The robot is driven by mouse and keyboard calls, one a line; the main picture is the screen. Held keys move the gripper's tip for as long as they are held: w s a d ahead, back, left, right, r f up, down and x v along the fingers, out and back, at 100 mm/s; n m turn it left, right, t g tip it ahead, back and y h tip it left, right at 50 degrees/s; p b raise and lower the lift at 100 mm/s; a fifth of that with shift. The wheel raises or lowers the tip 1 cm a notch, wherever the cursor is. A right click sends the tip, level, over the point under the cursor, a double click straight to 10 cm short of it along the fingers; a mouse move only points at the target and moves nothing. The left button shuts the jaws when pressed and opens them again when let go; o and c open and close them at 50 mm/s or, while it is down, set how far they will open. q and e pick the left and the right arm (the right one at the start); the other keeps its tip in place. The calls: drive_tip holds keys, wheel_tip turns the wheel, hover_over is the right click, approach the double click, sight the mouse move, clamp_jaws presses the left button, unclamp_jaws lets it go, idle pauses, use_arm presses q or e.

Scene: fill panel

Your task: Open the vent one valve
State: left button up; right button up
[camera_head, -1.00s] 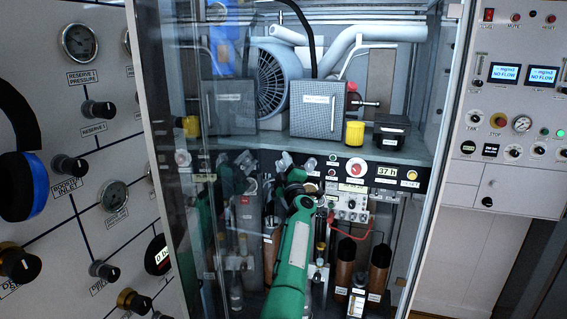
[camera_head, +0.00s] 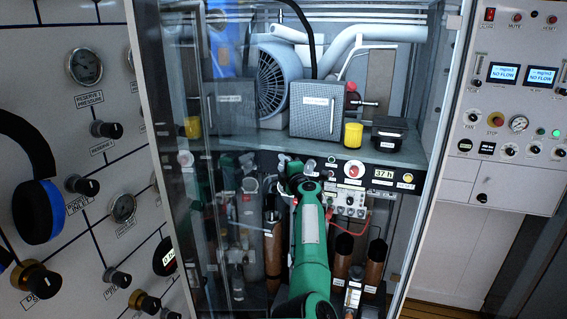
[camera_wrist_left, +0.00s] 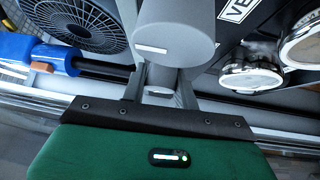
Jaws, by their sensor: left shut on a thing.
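My left gripper (camera_head: 289,168) reaches into the open-fronted cabinet, at the dark strip under the shelf. The green arm comes up from below and hides much of that spot. In the left wrist view, the left gripper (camera_wrist_left: 160,90) is shut on a grey, round-ended valve handle (camera_wrist_left: 176,32) with a small pale mark. A black panel with a label starting "VE" (camera_wrist_left: 236,10) is beside it; the rest of the label is cut off. Which vent valve this is cannot be read. My right gripper is not in view.
Two round gauges (camera_wrist_left: 250,68) sit close to the handle in the wrist view. A glass door (camera_head: 185,130) stands at the cabinet's left. Brown cylinders (camera_head: 375,262) and a red cable (camera_head: 362,224) are right of the arm. A fan housing (camera_head: 275,85) is above.

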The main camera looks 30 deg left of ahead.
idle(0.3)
use_arm(q)
drive_tip(key=o, duration=1)
